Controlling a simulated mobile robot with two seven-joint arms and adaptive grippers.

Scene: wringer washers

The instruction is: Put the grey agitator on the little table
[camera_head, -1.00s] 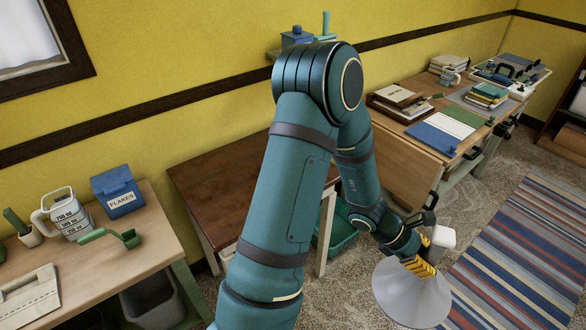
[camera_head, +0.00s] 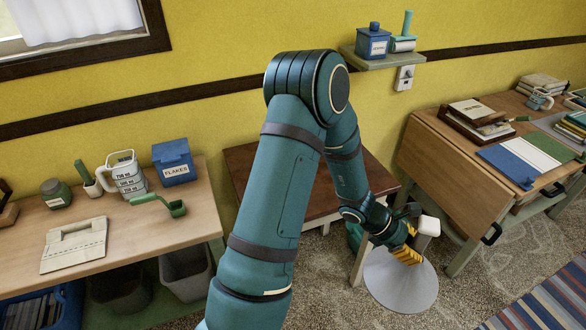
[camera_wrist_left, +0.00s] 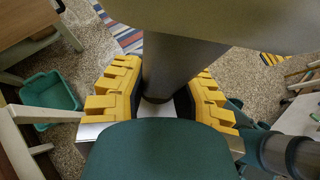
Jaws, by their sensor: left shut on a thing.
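The grey agitator (camera_head: 400,283) has a wide cone-shaped skirt at the bottom and a pale cap on top. My left gripper (camera_head: 408,256) is shut on its post, holding it upright. In the left wrist view the yellow fingers (camera_wrist_left: 160,98) close on both sides of the grey post (camera_wrist_left: 178,65). The little table (camera_head: 250,172) has a dark reddish-brown top and pale legs. It stands against the yellow wall, left of and behind the agitator, partly hidden by my left arm. The top that shows is bare.
A workbench (camera_head: 150,232) with a jug (camera_head: 126,180), a blue flakes box (camera_head: 174,162) and a green scoop (camera_head: 170,206) stands left. A drop-leaf desk (camera_head: 440,165) with books stands right. A wall shelf (camera_head: 380,60) hangs above. A teal tub (camera_wrist_left: 50,98) is on the floor.

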